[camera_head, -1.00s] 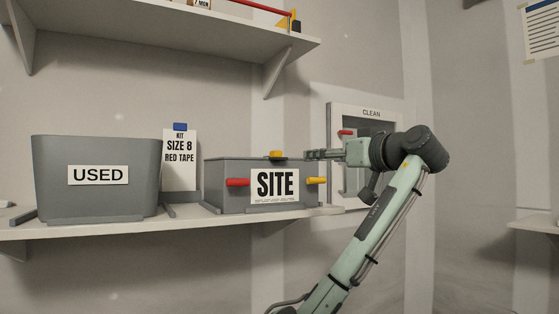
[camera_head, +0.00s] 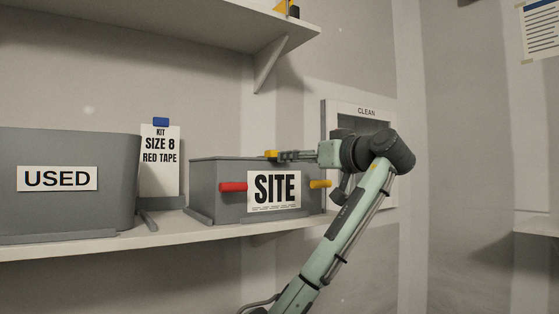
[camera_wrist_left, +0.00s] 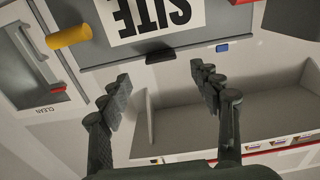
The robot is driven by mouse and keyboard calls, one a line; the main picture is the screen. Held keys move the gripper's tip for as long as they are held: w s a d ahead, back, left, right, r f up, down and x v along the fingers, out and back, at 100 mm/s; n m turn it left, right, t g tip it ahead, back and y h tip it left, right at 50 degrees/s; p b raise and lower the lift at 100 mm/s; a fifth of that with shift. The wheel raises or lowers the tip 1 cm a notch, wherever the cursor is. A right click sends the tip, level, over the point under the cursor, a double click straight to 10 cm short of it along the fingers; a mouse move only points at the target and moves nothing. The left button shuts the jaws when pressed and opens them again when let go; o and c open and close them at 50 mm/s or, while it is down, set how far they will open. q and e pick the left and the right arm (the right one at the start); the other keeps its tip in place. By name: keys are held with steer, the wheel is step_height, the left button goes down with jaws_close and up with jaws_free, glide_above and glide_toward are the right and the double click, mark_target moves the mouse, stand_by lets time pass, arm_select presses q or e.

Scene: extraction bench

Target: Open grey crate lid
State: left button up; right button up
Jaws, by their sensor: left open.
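The grey crate (camera_head: 212,185) labelled SITE stands on the shelf with its lid (camera_head: 212,159) down. A yellow tab (camera_head: 271,154) sits at the lid's front edge. My left gripper (camera_head: 284,156) reaches in from the right along the lid's front, its fingertips at the tab; I cannot tell whether they touch it. In the left wrist view the crate (camera_wrist_left: 225,22) appears upside down, with a dark piece (camera_wrist_left: 160,55) at its edge beyond my open, empty fingers (camera_wrist_left: 160,84). My right gripper is not in view.
A red peg (camera_head: 233,187) and a yellow peg (camera_head: 320,184) stick out of the crate's front. The USED bin (camera_head: 70,212) and a KIT card (camera_head: 160,172) stand to the left. A CLEAN cabinet (camera_head: 366,113) is on the wall behind my arm. An upper shelf (camera_head: 200,32) overhangs.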

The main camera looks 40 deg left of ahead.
arm_select(q)
steer(key=x, duration=0.7)
steer(key=shift+c, duration=0.4)
jaws_close()
